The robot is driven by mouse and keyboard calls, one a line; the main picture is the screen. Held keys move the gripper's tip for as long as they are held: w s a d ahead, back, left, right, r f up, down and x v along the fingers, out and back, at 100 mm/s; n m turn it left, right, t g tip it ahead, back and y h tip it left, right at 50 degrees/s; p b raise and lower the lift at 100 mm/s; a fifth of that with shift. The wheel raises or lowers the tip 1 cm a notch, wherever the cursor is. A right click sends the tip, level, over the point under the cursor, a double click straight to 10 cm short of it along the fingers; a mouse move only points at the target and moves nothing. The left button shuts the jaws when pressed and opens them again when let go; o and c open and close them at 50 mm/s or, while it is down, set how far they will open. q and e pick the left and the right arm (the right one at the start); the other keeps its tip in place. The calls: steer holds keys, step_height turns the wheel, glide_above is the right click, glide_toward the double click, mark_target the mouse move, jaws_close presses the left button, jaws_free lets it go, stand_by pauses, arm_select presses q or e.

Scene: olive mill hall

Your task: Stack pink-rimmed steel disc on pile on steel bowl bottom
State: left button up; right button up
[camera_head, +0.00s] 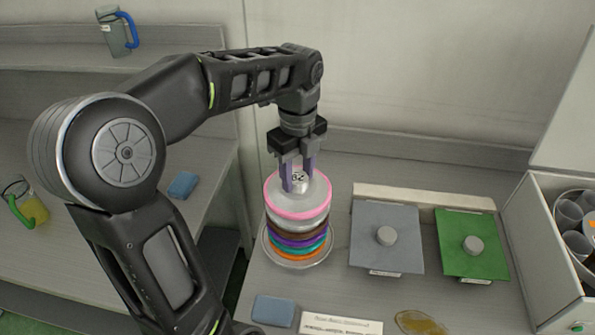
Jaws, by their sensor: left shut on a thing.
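My left gripper (298,176) points straight down and is shut on the grey knob of the pink-rimmed steel disc (297,212). The disc is at the top of the pile (297,240), whose rims show white, brown, purple, teal and orange bands. I cannot tell whether the disc rests on the pile or hangs just above it. The pile stands in the steel bowl bottom (270,257), whose rim shows around its base. My right gripper is not in view.
A grey square plate (368,240) and a green square plate (455,250), each with a knob, lie to the right. An open white box (540,235) with cups stands far right. A blue-grey block (273,311), a label card (340,324) and an amber spill (420,322) lie in front.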

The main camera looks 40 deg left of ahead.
mark_target(298, 177)
arm_select(q)
steer(key=shift+f, duration=0.15)
steer(key=o, duration=0.9)
steer(key=shift+r, duration=0.5)
step_height(298, 177, up, 4)
steer(key=shift+r, duration=0.1)
steer(key=shift+r+p, duration=0.7)
steer(key=shift+r, duration=0.2)
steer(key=shift+r+p, duration=0.45)
